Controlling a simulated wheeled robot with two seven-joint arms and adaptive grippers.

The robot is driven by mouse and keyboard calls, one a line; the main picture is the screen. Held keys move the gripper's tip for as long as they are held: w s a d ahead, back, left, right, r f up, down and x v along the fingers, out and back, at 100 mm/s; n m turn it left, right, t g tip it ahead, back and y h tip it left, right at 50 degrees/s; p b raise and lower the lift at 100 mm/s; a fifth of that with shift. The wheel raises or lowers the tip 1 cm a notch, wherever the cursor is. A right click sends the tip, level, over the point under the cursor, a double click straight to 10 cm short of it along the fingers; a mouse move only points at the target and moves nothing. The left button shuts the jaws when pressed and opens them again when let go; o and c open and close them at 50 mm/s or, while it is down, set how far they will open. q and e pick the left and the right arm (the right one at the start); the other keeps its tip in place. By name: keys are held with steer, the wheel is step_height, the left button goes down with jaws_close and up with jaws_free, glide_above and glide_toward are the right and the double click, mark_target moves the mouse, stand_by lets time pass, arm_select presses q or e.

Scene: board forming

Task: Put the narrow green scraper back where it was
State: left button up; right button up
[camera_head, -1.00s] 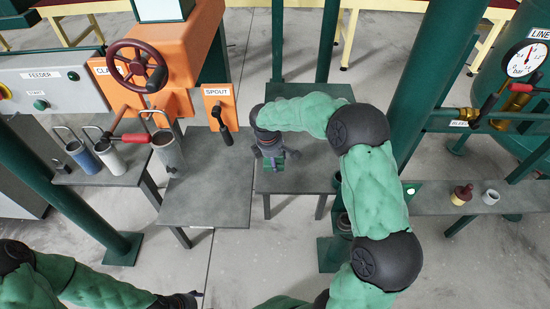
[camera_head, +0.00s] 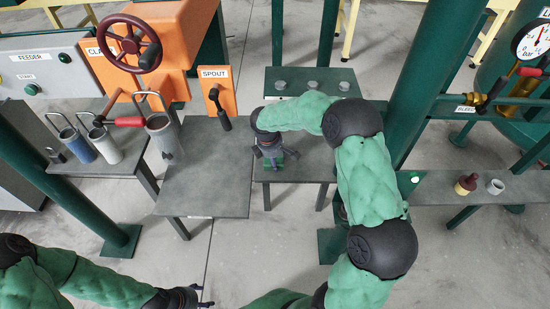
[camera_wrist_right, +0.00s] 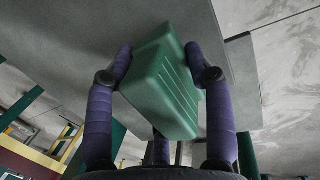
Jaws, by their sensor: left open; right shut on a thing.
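My right gripper (camera_head: 272,154) is over the grey table (camera_head: 310,170) in the middle of the head view. In the right wrist view, its purple fingers (camera_wrist_right: 160,85) are shut on a green block-like piece with ribbed sides (camera_wrist_right: 165,85), which I take to be the narrow green scraper. The fingers hide part of it. My left gripper (camera_head: 196,297) is open and empty at the lower left, away from the tables.
A second grey table (camera_head: 205,180) stands left, below the orange SPOUT panel (camera_head: 217,90). Metal cylinders (camera_head: 104,145) stand on the left shelf. A green plate with round knobs (camera_head: 312,82) lies behind the gripper. A dark red bottle (camera_head: 466,185) and white cup (camera_head: 495,187) stand right.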

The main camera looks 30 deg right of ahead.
steer(key=shift+f, duration=0.3)
stand_by(0.4)
steer(key=o, duration=1.6)
steer(key=shift+o, duration=0.2)
steer(key=v, duration=1.2)
